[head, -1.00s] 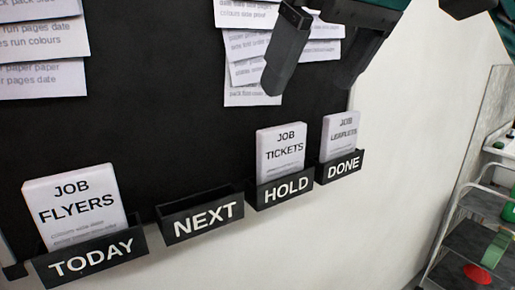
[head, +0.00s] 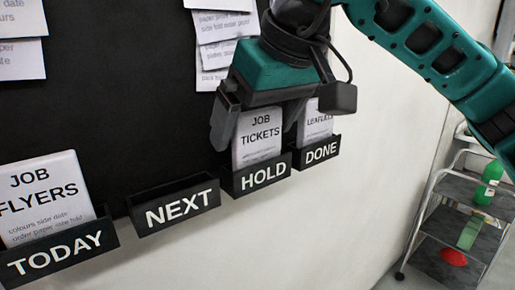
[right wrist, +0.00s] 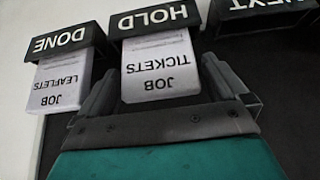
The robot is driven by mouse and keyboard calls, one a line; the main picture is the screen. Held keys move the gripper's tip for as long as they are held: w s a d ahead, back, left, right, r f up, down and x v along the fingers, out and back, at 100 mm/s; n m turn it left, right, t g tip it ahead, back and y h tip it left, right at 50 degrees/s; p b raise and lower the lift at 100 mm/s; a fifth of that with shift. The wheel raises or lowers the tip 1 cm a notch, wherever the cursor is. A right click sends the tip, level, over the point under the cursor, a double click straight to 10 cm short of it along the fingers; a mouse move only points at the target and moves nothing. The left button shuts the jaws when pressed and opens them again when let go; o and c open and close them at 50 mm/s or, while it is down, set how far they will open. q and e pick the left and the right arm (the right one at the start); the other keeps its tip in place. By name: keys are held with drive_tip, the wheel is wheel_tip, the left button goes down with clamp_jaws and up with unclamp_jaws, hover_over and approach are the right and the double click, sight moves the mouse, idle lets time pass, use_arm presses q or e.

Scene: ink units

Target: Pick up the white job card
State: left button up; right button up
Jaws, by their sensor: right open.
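Three white job cards stand in the wall pockets. The JOB TICKETS card (head: 258,150) is in the HOLD pocket (head: 262,176), upright with its lower part hidden by the pocket. The JOB FLYERS card (head: 44,205) is in the TODAY pocket (head: 58,255). The JOB LEAFLETS card (head: 317,128) is in the DONE pocket (head: 320,153), partly covered by my gripper. My right gripper (head: 256,142) is open, its fingers on either side of the JOB TICKETS card. In the right wrist view the card (right wrist: 158,72) hangs upside down between the fingers, with slight gaps. My left gripper is not in view.
The NEXT pocket (head: 174,207) is empty. Paper sheets (head: 222,28) are pinned on the black board (head: 110,110) above. A grey trolley (head: 455,215) with a green bottle (head: 488,182) stands at the right. The white wall below the pockets is clear.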

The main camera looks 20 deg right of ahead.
drive_tip(key=shift+x, duration=0.8)
drive_tip(key=shift+r, duration=0.1)
drive_tip(key=c, duration=0.9)
